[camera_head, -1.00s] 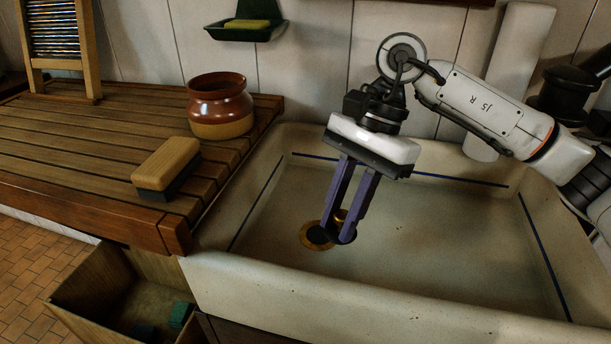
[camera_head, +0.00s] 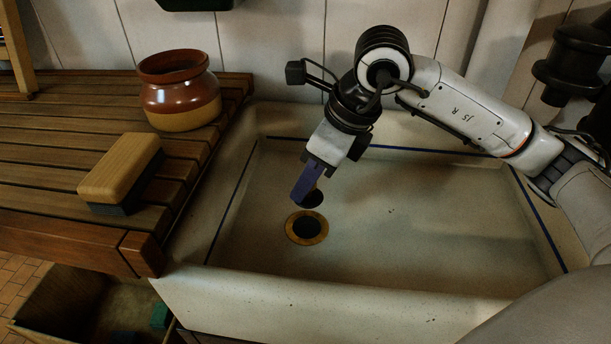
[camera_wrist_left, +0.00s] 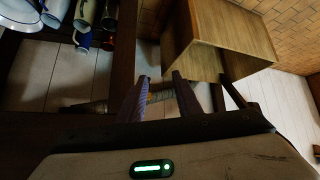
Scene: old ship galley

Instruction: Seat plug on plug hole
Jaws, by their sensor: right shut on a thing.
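The plug (camera_head: 314,198) shows as a dark round disc at the tips of my right gripper (camera_head: 304,194) in the head view. My right gripper is shut on it, and its purple fingers hide the plug's upper part. The plug hole (camera_head: 307,228) is a dark opening with a brass ring in the sink floor. It appears just in front of the plug, and the plug is apart from it. The height of the plug above the floor is hard to tell. My left gripper (camera_wrist_left: 160,96) is open and empty in the left wrist view, its purple fingers apart.
The pale sink (camera_head: 420,220) is otherwise clear. A wooden drainboard (camera_head: 60,150) at the left bears a brush (camera_head: 120,170) and a brown pot (camera_head: 180,92). A wooden bin (camera_head: 65,300) stands below. The left wrist view shows a wooden box (camera_wrist_left: 225,45) and several mugs (camera_wrist_left: 85,15).

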